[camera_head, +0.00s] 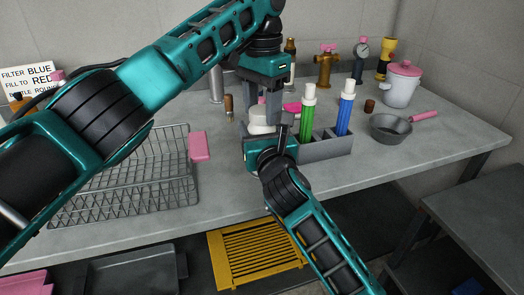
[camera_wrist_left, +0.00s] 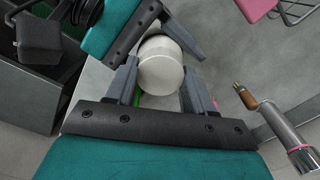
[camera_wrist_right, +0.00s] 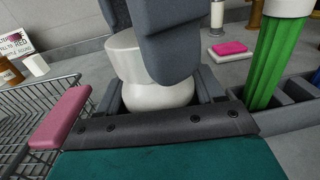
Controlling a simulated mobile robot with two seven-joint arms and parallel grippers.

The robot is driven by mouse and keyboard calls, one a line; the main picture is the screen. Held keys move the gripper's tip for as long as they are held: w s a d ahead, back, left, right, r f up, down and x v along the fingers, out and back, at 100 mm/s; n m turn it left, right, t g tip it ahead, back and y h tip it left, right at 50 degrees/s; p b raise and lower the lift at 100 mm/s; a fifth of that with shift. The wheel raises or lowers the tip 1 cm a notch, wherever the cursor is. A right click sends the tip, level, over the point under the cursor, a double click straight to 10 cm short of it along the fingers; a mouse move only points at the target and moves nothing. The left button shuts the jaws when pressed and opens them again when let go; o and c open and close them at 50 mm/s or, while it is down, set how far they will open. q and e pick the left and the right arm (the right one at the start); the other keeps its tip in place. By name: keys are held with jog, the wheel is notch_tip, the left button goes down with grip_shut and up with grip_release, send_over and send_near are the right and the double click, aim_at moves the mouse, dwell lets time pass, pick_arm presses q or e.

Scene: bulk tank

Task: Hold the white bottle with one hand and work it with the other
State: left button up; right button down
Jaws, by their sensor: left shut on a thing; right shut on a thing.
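The white bottle (camera_head: 260,118) stands at the left end of the grey caddy, partly hidden by my grippers in the head view. My left gripper (camera_head: 264,106) comes down from above, its fingers on either side of the bottle's upper part. The left wrist view looks down on the bottle's round white top (camera_wrist_left: 160,66) between those fingers. My right gripper (camera_head: 266,136) comes from the front and is shut on the bottle's lower body (camera_wrist_right: 157,95), as the right wrist view shows. The left fingers hide part of the bottle's upper part there.
The grey caddy (camera_head: 326,148) beside the bottle holds a green bottle (camera_head: 307,115) and a blue bottle (camera_head: 345,108). A wire basket (camera_head: 130,190) with a pink handle is at left. A grey pan (camera_head: 391,129) and a white pot (camera_head: 400,90) stand at right. The front right counter is clear.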

pick_arm(q)
jog(key=m, duration=0.5)
jog(key=shift+m, duration=0.3)
jog(key=m, duration=0.4)
jog(key=shift+m, duration=0.4)
jog(key=o, duration=1.2)
jog(key=shift+o, duration=0.2)
jog(key=shift+r, duration=0.1)
notch_tip(320, 180, up, 7)
jog(key=shift+r, duration=0.15)
pick_arm(e)
jog(key=shift+c, duration=0.3)
grip_release()
